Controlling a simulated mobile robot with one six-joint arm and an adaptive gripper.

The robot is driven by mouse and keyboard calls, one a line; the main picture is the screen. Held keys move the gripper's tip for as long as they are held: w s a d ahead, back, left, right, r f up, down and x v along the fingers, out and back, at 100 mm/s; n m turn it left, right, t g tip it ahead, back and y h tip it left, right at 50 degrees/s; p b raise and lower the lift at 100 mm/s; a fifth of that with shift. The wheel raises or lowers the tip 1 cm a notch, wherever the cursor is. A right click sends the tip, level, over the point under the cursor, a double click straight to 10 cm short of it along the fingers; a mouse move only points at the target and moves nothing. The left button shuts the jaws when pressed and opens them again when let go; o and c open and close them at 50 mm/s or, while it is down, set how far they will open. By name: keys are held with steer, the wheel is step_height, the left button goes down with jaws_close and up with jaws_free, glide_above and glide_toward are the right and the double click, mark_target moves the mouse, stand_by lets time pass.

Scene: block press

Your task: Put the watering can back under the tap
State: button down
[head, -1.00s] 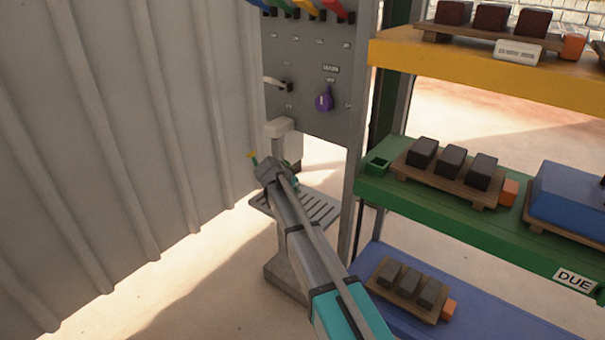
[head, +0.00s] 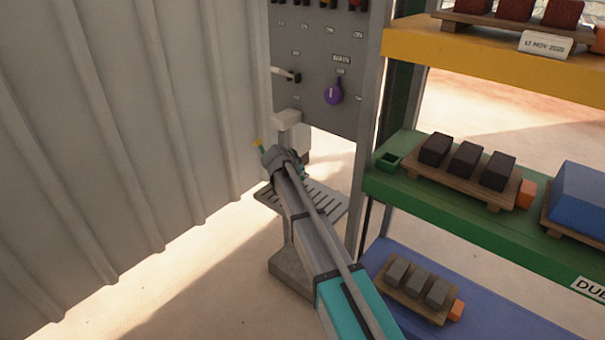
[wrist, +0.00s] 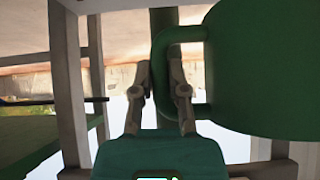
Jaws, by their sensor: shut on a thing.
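The green watering can (wrist: 265,65) fills the right of the wrist view. My gripper (wrist: 160,75) is shut on its looped handle (wrist: 160,40). In the head view my gripper (head: 280,158) is at the pale tap fitting (head: 288,120), over the back of the slotted grille (head: 325,205). I cannot tell whether the can touches the grille.
A corrugated wall (head: 120,130) stands close on the left. A grey panel (head: 315,70) with levers and a purple knob (head: 333,94) rises behind. On the right, a rack has yellow, green (head: 450,215) and blue shelves with trays of blocks.

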steer(key=shift+f+b, duration=3.05)
steer(key=shift+f, duration=0.15)
steer(key=shift+f+b, duration=0.6)
steer(key=shift+b, duration=0.05)
steer(key=c, duration=0.6)
jaws_free()
